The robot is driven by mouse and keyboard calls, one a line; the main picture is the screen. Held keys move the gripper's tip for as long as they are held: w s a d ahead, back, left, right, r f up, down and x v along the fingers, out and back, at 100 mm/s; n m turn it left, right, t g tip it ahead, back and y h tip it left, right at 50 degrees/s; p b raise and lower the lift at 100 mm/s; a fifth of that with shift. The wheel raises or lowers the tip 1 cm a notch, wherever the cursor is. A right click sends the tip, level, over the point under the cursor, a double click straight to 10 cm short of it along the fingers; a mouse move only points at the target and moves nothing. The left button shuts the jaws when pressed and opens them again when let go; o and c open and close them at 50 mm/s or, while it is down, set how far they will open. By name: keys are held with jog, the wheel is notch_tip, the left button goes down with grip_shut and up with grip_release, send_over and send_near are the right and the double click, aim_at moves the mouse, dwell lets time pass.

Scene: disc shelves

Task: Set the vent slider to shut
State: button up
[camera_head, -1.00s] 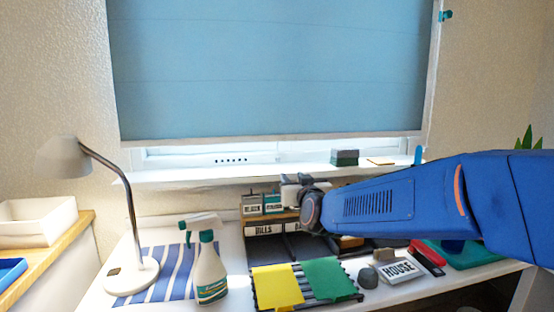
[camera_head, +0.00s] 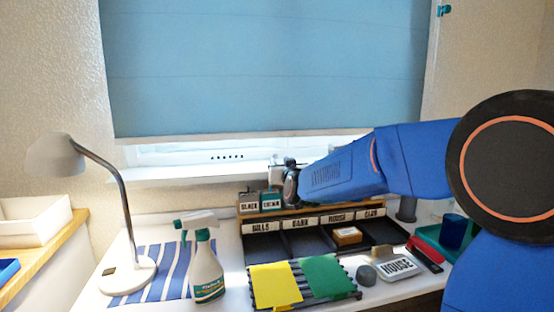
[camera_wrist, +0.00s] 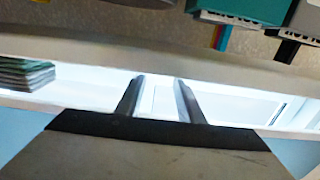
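The white vent strip (camera_head: 227,157), with a row of small dark slots, is set in the window frame below the blue blind. I cannot make out its slider or the slider's position. My gripper (camera_head: 280,172) is at the window sill, to the right of the slots, partly hidden by my own arm. In the wrist view, my gripper (camera_wrist: 158,85) has its two dark fingers apart, with only pale frame and sill showing between them. It looks empty.
The blue blind (camera_head: 265,65) hangs above. Below the sill (camera_head: 200,172) stand small labelled boxes (camera_head: 260,202) on a desk organizer (camera_head: 310,240). A lamp (camera_head: 130,215) and spray bottle (camera_head: 206,270) stand left. A stack (camera_wrist: 25,75) lies on the sill.

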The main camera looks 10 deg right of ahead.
aim_at(275, 156)
jog(key=shift+w, duration=2.95)
jog(key=shift+c, duration=0.7)
jog(key=shift+a, duration=0.1)
grip_shut()
